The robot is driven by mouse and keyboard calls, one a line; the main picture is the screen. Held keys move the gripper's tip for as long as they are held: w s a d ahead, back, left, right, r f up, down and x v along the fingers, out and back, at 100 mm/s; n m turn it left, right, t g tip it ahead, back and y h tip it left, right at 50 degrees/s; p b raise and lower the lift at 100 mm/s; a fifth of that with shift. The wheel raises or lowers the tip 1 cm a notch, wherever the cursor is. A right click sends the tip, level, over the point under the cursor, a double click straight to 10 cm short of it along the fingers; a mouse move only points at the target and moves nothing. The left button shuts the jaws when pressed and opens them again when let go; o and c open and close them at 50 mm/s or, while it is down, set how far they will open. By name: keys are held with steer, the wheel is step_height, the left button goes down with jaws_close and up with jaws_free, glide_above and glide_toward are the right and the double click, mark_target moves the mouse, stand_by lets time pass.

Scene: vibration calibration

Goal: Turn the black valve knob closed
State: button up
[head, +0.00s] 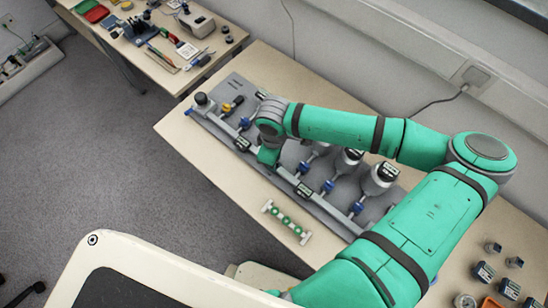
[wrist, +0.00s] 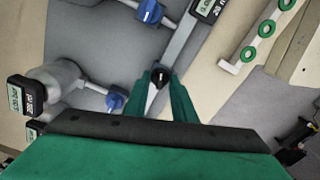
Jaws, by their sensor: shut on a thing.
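The black valve knob (wrist: 158,76) shows in the wrist view with a white mark on its top. It sits at the tips of my gripper (wrist: 164,90), whose green fingers are shut on it from both sides. In the head view my gripper (head: 268,160) points down at the grey pipe manifold (head: 318,201) on the table. There the knob is hidden behind my gripper and wrist.
Blue valve knobs (wrist: 150,12) are close by in the wrist view, another (wrist: 115,101) just left of my finger. Gauges with displays (head: 386,172) stand along the manifold. A white holder with green rings (head: 287,222) lies in front. A second table (head: 160,68) is at the back left.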

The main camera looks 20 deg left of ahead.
steer(key=n, duration=1.1)
steer(key=shift+n, duration=1.6)
steer(key=o, duration=1)
steer(key=shift+o, duration=0.2)
step_height(320, 180, up, 11)
steer(key=shift+f, duration=0.1)
